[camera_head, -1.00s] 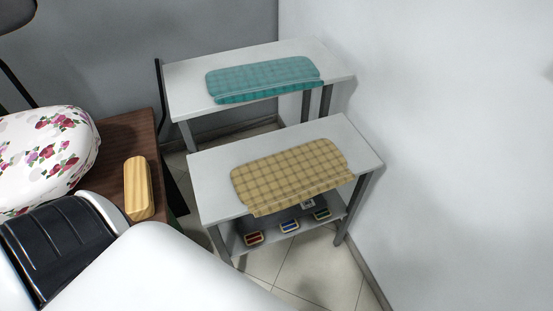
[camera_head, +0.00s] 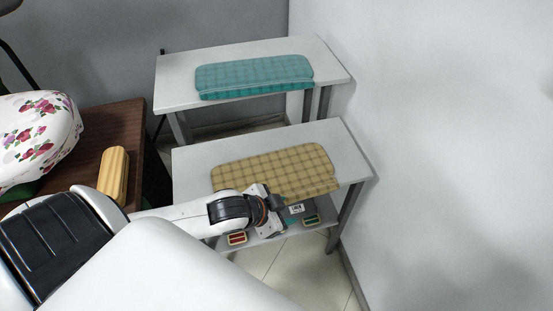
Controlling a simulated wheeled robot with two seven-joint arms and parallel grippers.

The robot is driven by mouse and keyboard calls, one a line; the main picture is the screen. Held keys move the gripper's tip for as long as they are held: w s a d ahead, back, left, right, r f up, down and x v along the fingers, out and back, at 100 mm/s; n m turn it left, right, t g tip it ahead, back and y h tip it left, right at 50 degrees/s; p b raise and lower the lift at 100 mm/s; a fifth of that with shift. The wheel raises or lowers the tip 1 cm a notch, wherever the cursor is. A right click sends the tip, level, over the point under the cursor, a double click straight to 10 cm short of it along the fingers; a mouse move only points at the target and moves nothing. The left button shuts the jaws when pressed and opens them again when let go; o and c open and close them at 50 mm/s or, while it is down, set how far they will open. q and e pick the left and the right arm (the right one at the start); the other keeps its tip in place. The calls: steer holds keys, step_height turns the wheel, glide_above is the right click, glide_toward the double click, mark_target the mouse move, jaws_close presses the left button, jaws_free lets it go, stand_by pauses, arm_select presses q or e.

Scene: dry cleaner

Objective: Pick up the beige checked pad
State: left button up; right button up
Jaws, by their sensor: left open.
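The beige checked pad (camera_head: 275,165) lies flat on the nearer white table (camera_head: 190,168), with its front edge at the table's front. My left gripper (camera_head: 284,207) is at the pad's front edge, near its middle, and covers part of that edge. The gripper is open. Whether its fingers touch the pad or straddle its edge cannot be told. My right gripper is not in view.
A teal checked pad (camera_head: 253,75) lies on the farther white table (camera_head: 335,72). Small coloured items (camera_head: 237,238) sit on the nearer table's lower shelf. A brown table (camera_head: 95,148) at left holds a wooden block (camera_head: 114,174) and a floral padded thing (camera_head: 40,135). A white wall stands at right.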

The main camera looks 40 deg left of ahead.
mark_target(304, 194)
arm_select(q)
step_height(304, 194, up, 3)
steer(key=w+a+m+h, duration=0.1)
steer(key=w+a+m, duration=0.1)
steer(key=a, duration=0.1)
steer(key=shift+h, duration=0.3)
steer(key=x, duration=0.6)
steer(key=shift+w+d, duration=0.1)
steer(key=shift+d, duration=0.05)
steer(key=shift+w+a+x, duration=0.1)
steer(key=shift+a+x, duration=0.05)
steer(key=shift+x, duration=1.2)
steer(key=shift+w+a+x, duration=0.1)
steer(key=shift+a+x, duration=0.05)
steer(key=shift+x, duration=1.2)
steer(key=shift+r, duration=0.1)
steer(key=shift+c, duration=0.6)
steer(key=shift+s, duration=0.1)
steer(key=c, duration=0.9)
jaws_close()
